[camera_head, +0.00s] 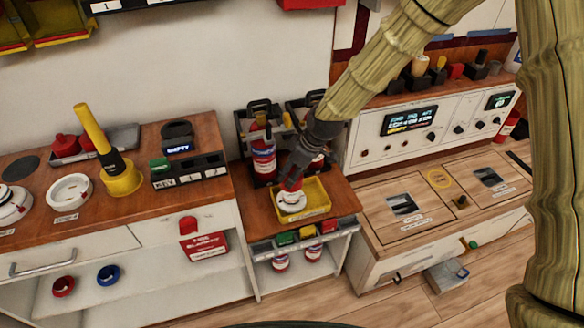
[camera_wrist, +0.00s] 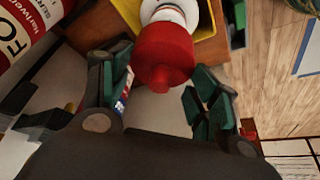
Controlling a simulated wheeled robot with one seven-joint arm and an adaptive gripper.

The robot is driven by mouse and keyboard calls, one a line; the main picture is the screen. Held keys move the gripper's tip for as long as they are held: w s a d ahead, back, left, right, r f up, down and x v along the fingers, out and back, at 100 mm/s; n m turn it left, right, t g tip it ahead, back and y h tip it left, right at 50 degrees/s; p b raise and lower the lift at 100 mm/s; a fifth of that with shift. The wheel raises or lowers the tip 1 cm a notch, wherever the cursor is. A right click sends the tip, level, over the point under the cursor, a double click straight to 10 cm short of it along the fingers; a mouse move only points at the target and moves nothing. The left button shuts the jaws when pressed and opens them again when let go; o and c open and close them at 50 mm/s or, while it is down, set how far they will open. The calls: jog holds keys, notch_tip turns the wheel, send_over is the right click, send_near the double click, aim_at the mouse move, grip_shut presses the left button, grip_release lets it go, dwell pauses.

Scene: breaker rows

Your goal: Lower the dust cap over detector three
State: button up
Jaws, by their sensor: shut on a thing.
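My gripper (camera_head: 296,172) is shut on a red dust cap (camera_wrist: 164,56), with a finger on either side of it in the wrist view. The cap also shows as a small red patch (camera_head: 292,185) below my gripper in the head view. A white round detector (camera_head: 291,201) sits in a yellow tray (camera_head: 318,211) right under the cap. In the wrist view, part of the white detector (camera_wrist: 170,11) shows just beyond the cap. I cannot tell whether cap and detector touch. No number is readable on this detector.
White round bases (camera_head: 68,190) and a yellow stand with an upright handle (camera_head: 120,178) are on the left bench. Red caps (camera_head: 66,145) lie in a grey tray there. A control panel (camera_head: 430,128) is at right.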

jog(key=shift+f+b, duration=0.8)
jog(key=shift+f, duration=1.45)
jog(key=shift+p, duration=0.75)
jog(key=shift+f+b, duration=0.45)
jog(key=shift+f, duration=1)
dwell(0.6)
jog(key=o, duration=0.9)
jog(key=v, duration=1.2)
